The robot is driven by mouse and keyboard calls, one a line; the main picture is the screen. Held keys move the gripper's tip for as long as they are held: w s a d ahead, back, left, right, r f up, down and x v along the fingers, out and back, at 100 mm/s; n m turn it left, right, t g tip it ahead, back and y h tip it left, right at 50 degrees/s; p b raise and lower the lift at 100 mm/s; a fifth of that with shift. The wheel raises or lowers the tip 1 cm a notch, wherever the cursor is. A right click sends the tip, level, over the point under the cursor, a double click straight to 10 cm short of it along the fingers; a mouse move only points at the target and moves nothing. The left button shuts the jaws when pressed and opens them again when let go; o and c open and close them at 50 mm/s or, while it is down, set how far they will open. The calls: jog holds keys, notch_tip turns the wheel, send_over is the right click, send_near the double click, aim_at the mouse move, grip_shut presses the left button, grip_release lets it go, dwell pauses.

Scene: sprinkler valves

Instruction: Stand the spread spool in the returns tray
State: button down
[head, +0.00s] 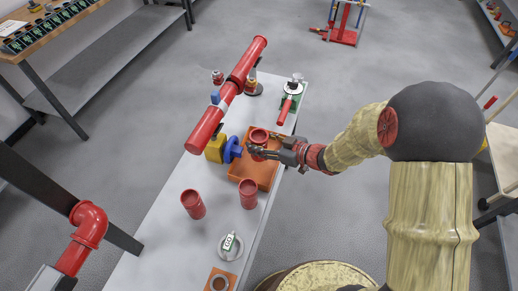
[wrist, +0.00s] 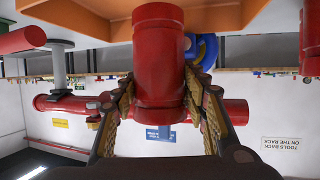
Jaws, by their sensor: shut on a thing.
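A red spool (head: 259,136) is held over the far part of the orange returns tray (head: 247,174), with its open end facing up. In the wrist view the same flanged red spool (wrist: 158,62) stands roughly upright between the fingers of my gripper (wrist: 160,88). My gripper (head: 265,150) reaches in from the right and is shut on the spool's side. The wrist picture is upside down, and the tray's orange edge (wrist: 95,12) shows at its top, by the spool's lower end. I cannot tell whether the spool touches the tray floor.
A blue and yellow fitting (head: 232,149) stands close to the tray's left side. Two red cylinders (head: 193,204) (head: 248,194) stand in front of it. A red-handled valve (head: 289,100) is behind right. Bare grey tabletop (head: 165,235) shows at front left.

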jog(key=shift+w+f, duration=0.3)
jog(key=shift+w+f+b, duration=0.15)
jog(key=shift+f+b, duration=0.95)
jog(key=shift+f, duration=0.45)
jog(key=shift+f, duration=0.15)
jog(key=c, duration=1)
grip_release()
